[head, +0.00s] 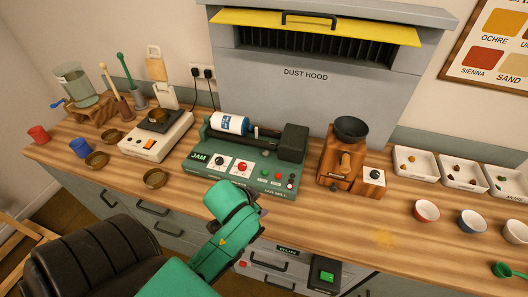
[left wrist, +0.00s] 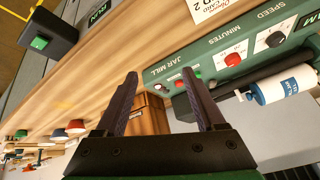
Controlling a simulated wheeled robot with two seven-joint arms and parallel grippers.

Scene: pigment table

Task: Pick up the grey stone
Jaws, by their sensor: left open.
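I cannot make out a clearly grey stone in either view. Small stones lie in three white trays at the right of the bench: a yellowish one in the left tray (head: 411,175), dark reddish ones in the middle tray (head: 462,184), and dark ones too small to tell in the right tray (head: 508,193). My left arm reaches over the bench's front edge before the jar mill (head: 222,170). My left gripper (left wrist: 163,100) is open and empty in the left wrist view, the green mill (left wrist: 225,65) beyond its fingers. My right gripper is not in view.
The wooden grinder (head: 337,160) stands between mill and trays. A green scoop (head: 507,270) lies at lower right. The bench before the grinder is clear except for a yellow stain.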

